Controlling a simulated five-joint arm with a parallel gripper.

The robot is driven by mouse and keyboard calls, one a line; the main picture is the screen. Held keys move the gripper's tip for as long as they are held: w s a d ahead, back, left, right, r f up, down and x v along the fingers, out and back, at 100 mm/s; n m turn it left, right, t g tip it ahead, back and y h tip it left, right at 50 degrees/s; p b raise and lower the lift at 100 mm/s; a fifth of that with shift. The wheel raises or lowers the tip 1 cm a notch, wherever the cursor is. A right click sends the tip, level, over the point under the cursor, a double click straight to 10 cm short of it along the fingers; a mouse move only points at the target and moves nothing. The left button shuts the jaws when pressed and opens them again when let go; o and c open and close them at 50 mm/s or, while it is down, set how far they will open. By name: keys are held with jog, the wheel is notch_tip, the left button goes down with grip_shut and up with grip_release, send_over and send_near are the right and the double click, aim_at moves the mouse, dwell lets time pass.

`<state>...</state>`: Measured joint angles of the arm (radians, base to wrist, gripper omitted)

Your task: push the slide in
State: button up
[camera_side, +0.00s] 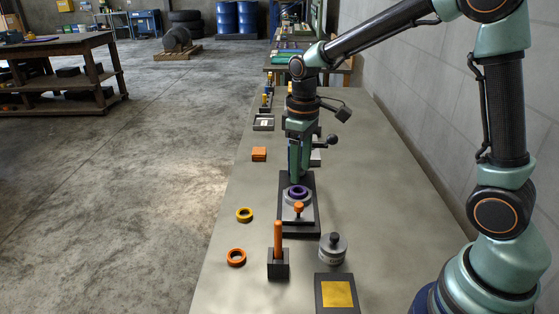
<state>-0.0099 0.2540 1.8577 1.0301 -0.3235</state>
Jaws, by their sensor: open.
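A dark fixture plate (300,228) lies on the bench with a light grey block on it. A purple ring (298,192) sits on the block. An orange knob (298,208) stands at the near side of the block and looks like the slide's handle; how far the slide is in cannot be told. My gripper (298,180) points straight down just behind the purple ring, with its fingers green and open. Whether the fingertips touch the fixture is not clear, and the far part of the fixture is hidden behind them.
A yellow ring (244,214), an orange ring (236,257) and an orange block (259,154) lie to the left. In front stand an orange peg in a dark holder (278,266), a grey weight (333,249) and a yellow-topped plate (337,293). Bench surface to the right is clear.

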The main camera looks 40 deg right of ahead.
aim_at(299, 204)
notch_tip(299, 204, down, 10)
jog(key=shift+r, duration=0.1)
dwell(0.4)
grip_shut()
dwell(1.2)
